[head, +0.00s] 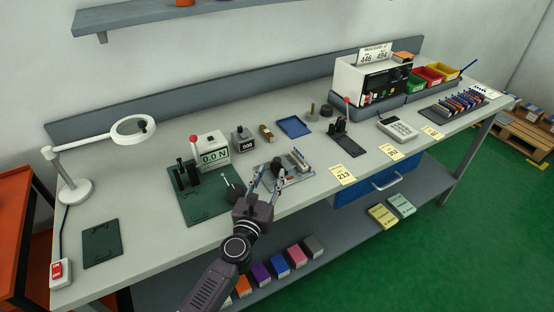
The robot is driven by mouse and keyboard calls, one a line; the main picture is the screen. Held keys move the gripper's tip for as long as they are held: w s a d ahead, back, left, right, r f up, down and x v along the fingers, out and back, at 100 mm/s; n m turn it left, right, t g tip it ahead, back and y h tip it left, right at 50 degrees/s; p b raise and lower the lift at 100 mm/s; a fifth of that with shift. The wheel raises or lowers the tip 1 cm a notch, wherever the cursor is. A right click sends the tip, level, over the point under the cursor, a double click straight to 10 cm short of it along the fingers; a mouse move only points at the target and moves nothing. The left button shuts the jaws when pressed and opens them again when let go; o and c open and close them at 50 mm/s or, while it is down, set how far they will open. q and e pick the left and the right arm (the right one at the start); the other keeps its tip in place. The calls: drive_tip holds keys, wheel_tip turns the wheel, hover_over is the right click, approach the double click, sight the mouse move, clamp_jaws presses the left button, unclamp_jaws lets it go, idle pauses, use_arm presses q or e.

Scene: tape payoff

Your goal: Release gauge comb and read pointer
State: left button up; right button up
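My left gripper (267,186) is over the front middle of the workbench, with its two fingers spread apart. It appears empty. Just beyond and beside the fingertips is a small grey fixture (297,179) with a dark block, a row of pale upright pieces and a red spot. This may hold the gauge comb, but it is too small to tell, and the fingers partly hide it. I cannot tell whether the fingers touch it. A boxy gauge (213,148) left of it shows 0.0 N. I cannot make out a pointer. My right gripper is not in view.
A dark green plate (205,206) with a red-knobbed stand (187,172) lies left of the gripper. A black red-knobbed lever stand (343,135) is to the right. A blue tray (294,126) lies behind.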

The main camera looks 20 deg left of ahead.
sight(276, 162)
use_arm(q)
drive_tip(key=w, duration=0.7)
drive_tip(key=shift+w+b, duration=0.15)
drive_tip(key=shift+b, duration=0.2)
clamp_jaws()
